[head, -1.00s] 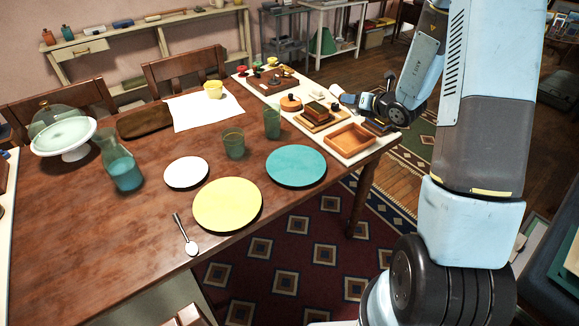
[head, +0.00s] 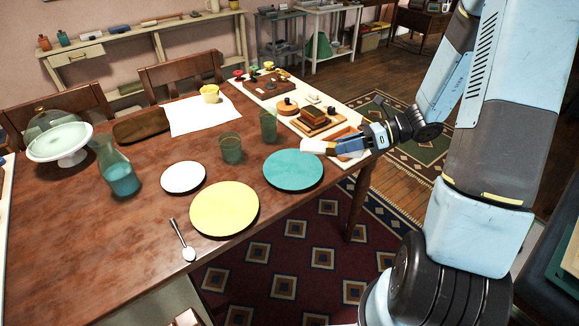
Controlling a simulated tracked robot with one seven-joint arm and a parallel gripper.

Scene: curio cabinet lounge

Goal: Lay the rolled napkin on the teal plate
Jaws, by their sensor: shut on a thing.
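The teal plate (head: 293,170) lies flat and bare near the right edge of the wooden table. My gripper (head: 338,147) is shut on the rolled napkin (head: 316,146), a small pale roll that points left out of the jaws. The napkin is held just beyond the plate's upper right rim in the picture, and appears to be above the surface. Its far end and the grip itself are small and partly hidden by the jaws.
A yellow plate (head: 224,209), a white plate (head: 183,177) and green glasses (head: 231,148) stand left of the teal plate. A wooden tray (head: 346,133) is partly hidden behind my gripper.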

